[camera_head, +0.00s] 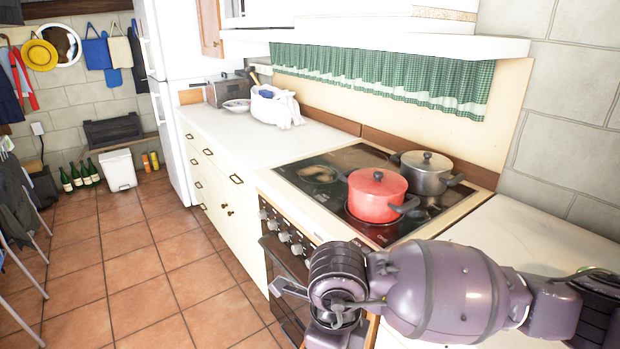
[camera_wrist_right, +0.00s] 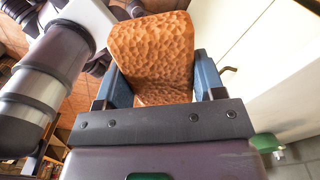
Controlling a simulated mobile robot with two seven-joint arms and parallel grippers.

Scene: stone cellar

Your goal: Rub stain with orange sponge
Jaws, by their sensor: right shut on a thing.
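The orange sponge (camera_wrist_right: 152,48) shows in the right wrist view, with a pitted, porous face. My right gripper (camera_wrist_right: 163,78) is shut on it, with a blue finger on each side. In the head view my right arm reaches in from the right, in front of the stove; the sponge cannot be made out there. My left gripper is not in view.
A red pot (camera_head: 377,194) and a steel pot (camera_head: 427,175) stand on the cooktop, right of the smear. The white counter (camera_head: 240,132) left of the stove is mostly clear, with a white basin (camera_head: 272,108) further back. Tiled floor (camera_head: 150,245) lies open at left.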

